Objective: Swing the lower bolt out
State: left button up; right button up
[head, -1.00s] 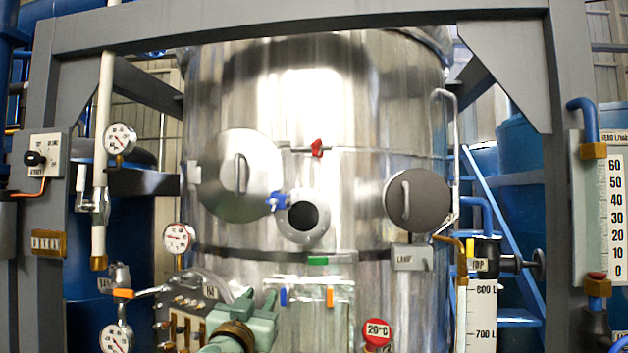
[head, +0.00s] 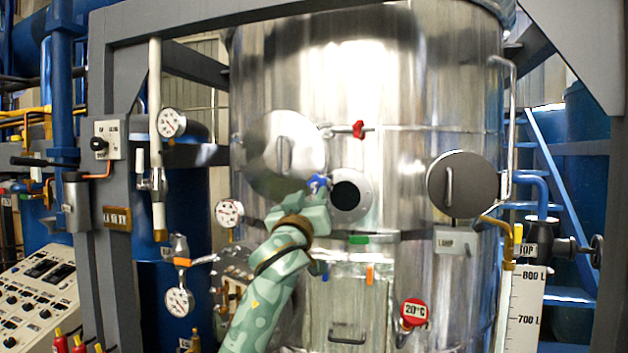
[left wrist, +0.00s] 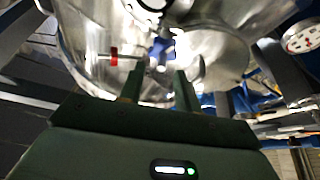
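The lower bolt has a blue knob (head: 318,183) and sits at the lower right edge of the round steel door (head: 275,165) on the tank. In the left wrist view the blue knob (left wrist: 161,47) lies just beyond my fingertips, roughly between them. The upper bolt has a red knob (head: 358,130) and points out to the right of the door; it also shows in the left wrist view (left wrist: 114,57). My left gripper (head: 314,201) is just below the blue knob, open and empty (left wrist: 160,85). Whether it touches the knob cannot be told. My right gripper is out of view.
A round flanged port (head: 361,194) is close right of the blue knob. A dark round cover (head: 463,184) is farther right. A gauge (head: 229,213) stands left of my arm. A control desk (head: 42,292) is at the lower left.

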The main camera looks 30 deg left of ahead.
aim_at(313, 191)
pick_arm(q)
jog(key=p+x, duration=0.1)
jog(key=x, duration=0.2)
jog(key=shift+w+a, duration=0.1)
jog(key=shift+a, duration=0.15)
jog(key=shift+d, duration=0.1)
